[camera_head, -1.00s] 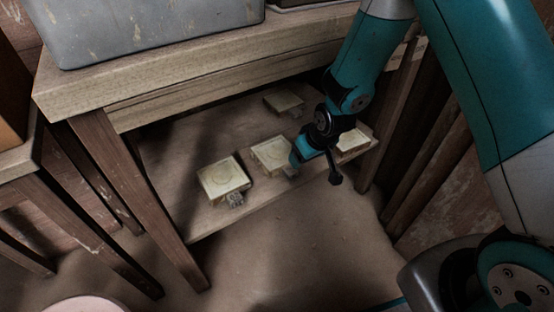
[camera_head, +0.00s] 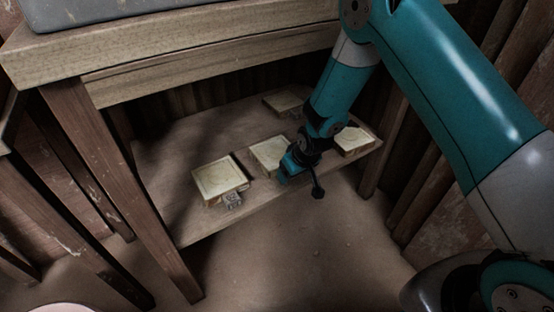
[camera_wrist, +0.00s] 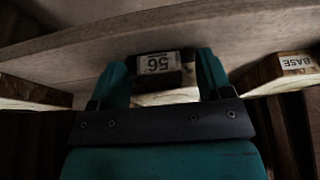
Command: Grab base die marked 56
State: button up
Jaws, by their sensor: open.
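The die marked 56 is, in the wrist view, a dark block with a pale upside-down "56" label (camera_wrist: 157,64) in front of a pale die body (camera_wrist: 165,97). My gripper (camera_wrist: 166,72) is open, with one teal finger on each side of the label; I cannot tell whether they touch it. In the head view, my gripper (camera_head: 290,172) is at the front edge of the middle pale die (camera_head: 267,154) on the low shelf. Its front is partly hidden by my gripper.
A pale die (camera_head: 220,178) with a small tag lies to the left. Another (camera_head: 355,141) lies to the right, and one (camera_head: 283,103) farther back. A label reading "BASE" (camera_wrist: 297,63) shows at right in the wrist view. The table top (camera_head: 180,55) overhangs the shelf (camera_head: 215,231).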

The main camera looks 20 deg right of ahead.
jog(key=shift+r, duration=0.1)
grip_shut()
jog(key=shift+r, duration=0.1)
